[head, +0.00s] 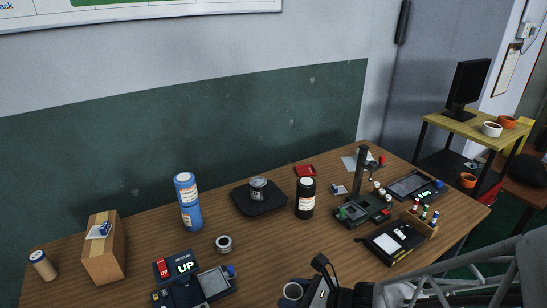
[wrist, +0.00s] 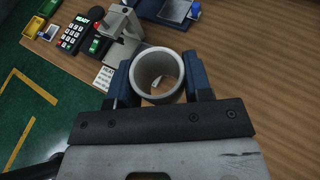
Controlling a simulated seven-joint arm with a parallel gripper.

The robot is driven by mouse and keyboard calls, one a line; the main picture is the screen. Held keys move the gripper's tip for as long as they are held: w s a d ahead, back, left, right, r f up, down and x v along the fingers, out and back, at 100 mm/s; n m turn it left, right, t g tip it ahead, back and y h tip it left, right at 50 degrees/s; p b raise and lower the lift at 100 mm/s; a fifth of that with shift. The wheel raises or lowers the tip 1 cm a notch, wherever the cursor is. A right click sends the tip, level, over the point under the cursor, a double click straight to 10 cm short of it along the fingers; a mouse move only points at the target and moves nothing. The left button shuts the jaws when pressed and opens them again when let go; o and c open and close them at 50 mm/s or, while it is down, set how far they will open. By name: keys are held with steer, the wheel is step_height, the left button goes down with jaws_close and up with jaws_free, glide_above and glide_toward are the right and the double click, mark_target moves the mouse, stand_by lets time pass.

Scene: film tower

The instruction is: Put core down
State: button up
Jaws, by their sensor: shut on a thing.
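The core is a pale grey, open-ended tube (wrist: 159,72), seen from above in the wrist view. My gripper (wrist: 158,88) is shut on it, with a blue finger on each side of its wall. Through the hollow I see wood-coloured table and a small white spot.
A black scale-like base (head: 259,198) bears a metal can. A black bottle (head: 306,198) and a post-mounted device (head: 361,205) stand further right. Bare wood lies between them.

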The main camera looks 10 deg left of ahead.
steer(key=w+a+r+n+g, duration=0.1)
steer(key=w+a+n+g, duration=0.3)
steer(key=a, duration=0.7)
steer(key=w+a+n+g, duration=0.1)
steer(key=w+a+g, duration=0.1)
steer(key=w+a, duration=0.6)
steer(key=w+a+r+n+g, duration=0.1)
steer(key=w+a+n+g, duration=0.15)
steer(key=a, duration=1.05)
steer(key=a+f+n+g+h, duration=0.2)
steer(key=a+f+n+g, duration=0.1)
steer(key=a, duration=0.8)
steer(key=shift+m, duration=0.25)
steer(key=shift+s+a+f, duration=0.15)
steer(key=shift+f, duration=1.05)
steer(key=shift+s+a+f, duration=0.1)
steer(key=shift+s+f, duration=0.05)
steer(key=shift+f, duration=1.05)
steer(key=shift+f+t, duration=0.1)
steer(key=shift+t, duration=0.15)
steer(key=shift+f, duration=3.05)
steer(key=shift+f, duration=1.85)
